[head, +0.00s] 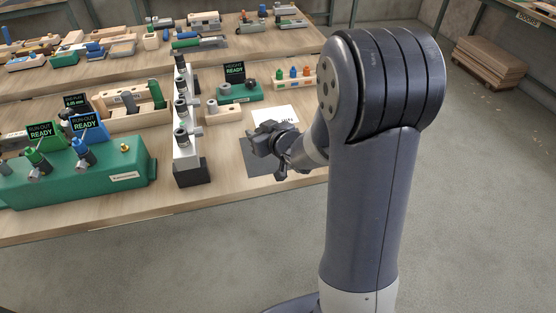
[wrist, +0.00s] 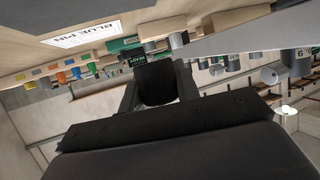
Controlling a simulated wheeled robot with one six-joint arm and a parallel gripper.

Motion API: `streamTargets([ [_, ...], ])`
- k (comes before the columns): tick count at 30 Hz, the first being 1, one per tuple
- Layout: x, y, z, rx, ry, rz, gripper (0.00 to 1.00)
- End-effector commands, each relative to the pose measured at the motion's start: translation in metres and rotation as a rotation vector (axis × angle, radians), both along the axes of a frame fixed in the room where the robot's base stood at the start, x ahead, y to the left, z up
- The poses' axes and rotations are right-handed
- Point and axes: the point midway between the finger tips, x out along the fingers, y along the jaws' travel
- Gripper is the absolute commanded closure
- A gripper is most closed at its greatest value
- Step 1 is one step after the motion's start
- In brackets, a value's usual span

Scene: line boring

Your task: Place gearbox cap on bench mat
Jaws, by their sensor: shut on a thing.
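My gripper (head: 262,142) is above the dark grey bench mat (head: 258,172), near the front edge of the bench. In the wrist view its fingers close on a dark block-like piece (wrist: 155,82), which I take to be the gearbox cap. The cap's shape is mostly hidden by the gripper and hard to separate from it in the head view. The mat is partly covered by my gripper and arm. A dark strip of the mat (wrist: 75,12) shows at the top of the wrist view. The cap appears held clear of the mat.
A pale block with a row of dark cylinders (head: 187,150) stands left of the mat. A white card (head: 275,117) lies behind it. A green gauge (head: 240,92) and a rack of coloured pins (head: 294,77) are farther back. A green fixture (head: 80,180) fills the left.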

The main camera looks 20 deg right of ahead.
Motion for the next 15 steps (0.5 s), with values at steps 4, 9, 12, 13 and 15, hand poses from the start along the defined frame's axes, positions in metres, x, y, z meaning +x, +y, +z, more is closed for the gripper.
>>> streamTargets([
  [4, 0.006, -0.006, -0.001, -0.003, -0.007, 0.040, 0.91],
  [9, 0.008, -0.015, 0.006, -0.002, -0.004, 0.053, 0.91],
  [12, 0.009, -0.018, 0.007, 0.000, -0.001, 0.053, 0.91],
  [13, 0.009, -0.018, 0.005, 0.000, 0.000, 0.054, 0.91],
  [15, 0.009, -0.019, -0.006, 0.002, 0.003, 0.054, 0.91],
])
